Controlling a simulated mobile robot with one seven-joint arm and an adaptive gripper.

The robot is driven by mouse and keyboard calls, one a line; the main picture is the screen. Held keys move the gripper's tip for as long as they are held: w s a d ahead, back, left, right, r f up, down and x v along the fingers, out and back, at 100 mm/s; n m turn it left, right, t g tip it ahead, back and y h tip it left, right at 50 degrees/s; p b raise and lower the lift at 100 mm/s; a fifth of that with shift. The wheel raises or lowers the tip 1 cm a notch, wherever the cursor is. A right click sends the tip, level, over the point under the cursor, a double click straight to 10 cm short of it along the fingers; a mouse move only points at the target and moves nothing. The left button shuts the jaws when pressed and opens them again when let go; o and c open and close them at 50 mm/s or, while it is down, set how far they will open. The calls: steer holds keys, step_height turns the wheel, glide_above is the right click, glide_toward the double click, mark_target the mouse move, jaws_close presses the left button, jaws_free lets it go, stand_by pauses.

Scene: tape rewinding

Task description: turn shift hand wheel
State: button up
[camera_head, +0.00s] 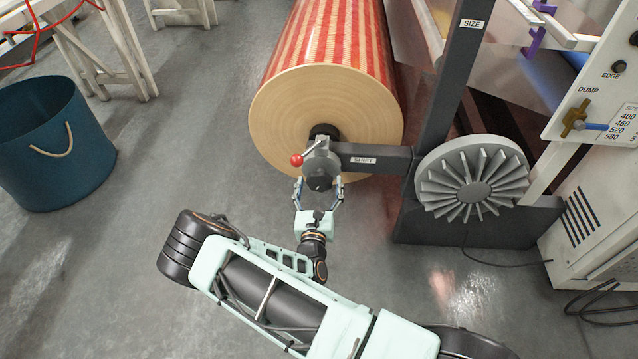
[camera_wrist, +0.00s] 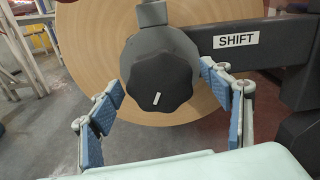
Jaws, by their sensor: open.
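The shift hand wheel is a dark lobed knob with a short white mark, and it shows in the wrist view (camera_wrist: 160,82) straight ahead. In the head view the knob (camera_head: 319,183) sits on a grey round housing (camera_head: 322,163) at the left end of the arm labelled SHIFT (camera_head: 375,158). My gripper (camera_head: 318,190) is open, with one finger on each side of the knob. In the wrist view my fingers (camera_wrist: 165,105) stand wide, with gaps visible between their blue pads and the knob. The white mark is tilted slightly right of vertical.
A red lever ball (camera_head: 297,160) sticks out left of the housing. A large striped roll (camera_head: 325,115) lies behind it. A grey finned wheel (camera_head: 473,184) and dark post stand to the right. A blue bucket (camera_head: 45,150) is at the left. The floor between is clear.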

steer(key=shift+c, duration=0.6)
steer(key=c, duration=1)
steer(key=shift+r+m+p, duration=0.1)
steer(key=shift+m+p, duration=0.3)
steer(key=shift+p, duration=0.1)
steer(key=m+p, duration=0.2)
steer(key=shift+r+m+p, duration=0.1)
steer(key=shift+m+p, duration=0.2)
steer(key=shift+d+f+m+p, duration=0.1)
steer(key=shift+f+m+p, duration=0.1)
steer(key=shift+m+p, duration=1.6)
steer(key=shift+m+b, duration=0.4)
steer(key=shift+m, duration=0.1)
